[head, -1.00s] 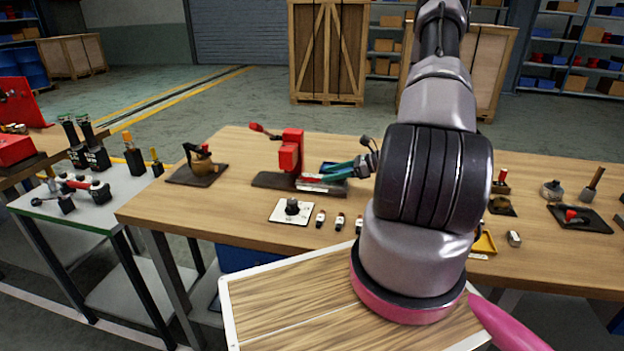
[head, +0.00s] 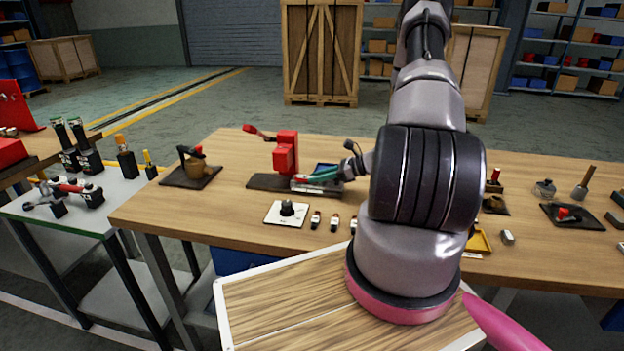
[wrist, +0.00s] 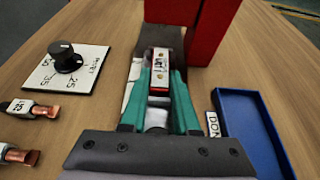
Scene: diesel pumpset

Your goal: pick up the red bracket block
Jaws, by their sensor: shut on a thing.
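My gripper (wrist: 159,88) has its two teal fingers shut on a small block (wrist: 161,60) with a white, lettered top face, which I take to be the red bracket block. Its sides are mostly hidden by the fingers, and only a little reddish colour shows. In the head view my gripper (head: 318,176) is low over the bench, just right of the red press. The block is too small there to make out clearly. I cannot tell whether it still rests on the surface below.
A red press (head: 286,152) on a dark base stands directly beyond the fingers. A blue tray (wrist: 250,128) lies close on the right. A dial plate (wrist: 68,70) and copper-tipped lugs (wrist: 25,108) lie to the left. Bare wooden bench (head: 228,222) shows at the front left.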

